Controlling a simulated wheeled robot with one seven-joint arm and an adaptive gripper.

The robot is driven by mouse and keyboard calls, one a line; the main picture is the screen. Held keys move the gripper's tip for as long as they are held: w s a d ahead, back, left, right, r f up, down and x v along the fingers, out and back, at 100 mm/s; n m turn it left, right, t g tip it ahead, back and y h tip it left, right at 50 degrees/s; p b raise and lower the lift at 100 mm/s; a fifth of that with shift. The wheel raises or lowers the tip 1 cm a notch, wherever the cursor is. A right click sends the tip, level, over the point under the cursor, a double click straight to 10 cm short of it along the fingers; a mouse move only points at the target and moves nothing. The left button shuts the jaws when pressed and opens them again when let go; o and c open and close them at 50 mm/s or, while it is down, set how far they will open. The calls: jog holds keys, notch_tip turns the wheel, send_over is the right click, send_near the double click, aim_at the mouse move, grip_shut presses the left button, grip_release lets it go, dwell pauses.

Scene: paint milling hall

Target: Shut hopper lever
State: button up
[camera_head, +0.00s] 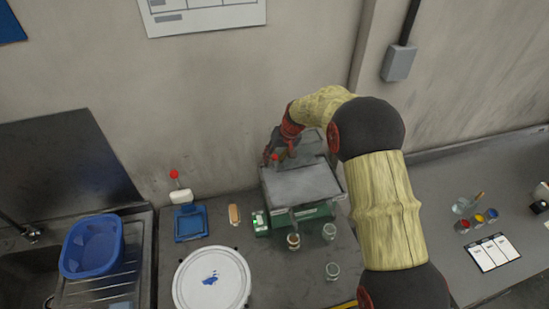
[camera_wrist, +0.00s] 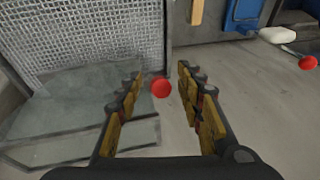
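The hopper lever's red ball knob (camera_head: 276,157) shows at the back left of the machine (camera_head: 300,185), a grey-topped unit with a green base on the bench. In the wrist view the knob (camera_wrist: 161,88) appears between the two fingers of my gripper (camera_wrist: 159,74). The fingers are open, with visible gaps on both sides of the knob. In the head view my gripper (camera_head: 270,156) is bent down beside the machine's back left corner, partly hidden by my arm. The lever's shaft is hidden, and I cannot tell the knob's depth relative to the fingertips.
A second red-knobbed device (camera_head: 174,174) stands behind a blue tray (camera_head: 190,223) to the left. The wall rises close behind the machine.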

jog(key=shift+s+r, duration=0.1)
jog(key=v, duration=1.1)
jog(key=shift+d+r, duration=0.2)
jog(key=shift+r, duration=0.1)
jog(key=shift+s, duration=0.1)
